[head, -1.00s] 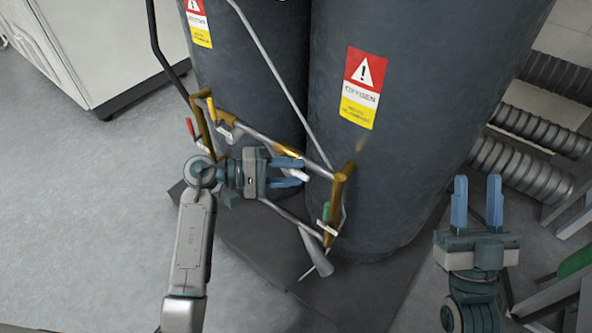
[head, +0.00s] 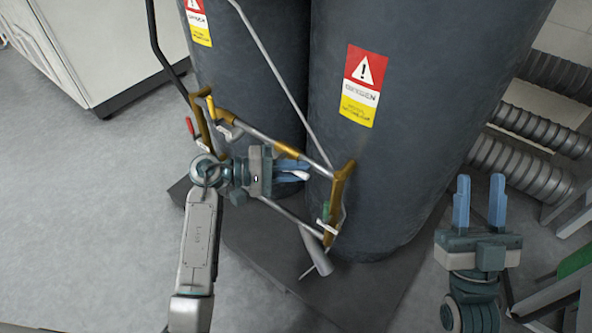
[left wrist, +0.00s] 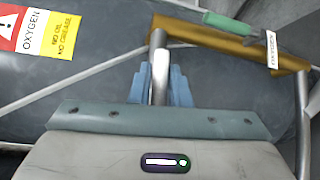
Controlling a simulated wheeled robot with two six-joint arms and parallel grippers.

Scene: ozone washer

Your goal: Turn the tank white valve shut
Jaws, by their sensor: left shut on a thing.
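The white valve (left wrist: 160,75) is a pale handle on the brass and steel pipework in front of the dark tanks (head: 400,130). My left gripper (head: 302,170) is shut on the white valve handle; only a bit of the pale handle shows between its blue fingers in the head view. In the left wrist view the handle stands upright between the two fingertips (left wrist: 160,82). The joint behind the handle is partly hidden by the gripper. My right gripper (head: 480,202) is open and empty at the right, away from the pipework.
A green-handled valve (head: 326,211) is on the brass pipe just right of my left gripper. A yellow handle (head: 211,108) and a red handle (head: 190,127) are to the upper left. Ribbed hoses (head: 520,165) lie at the right. Open floor (head: 90,220) is at the left.

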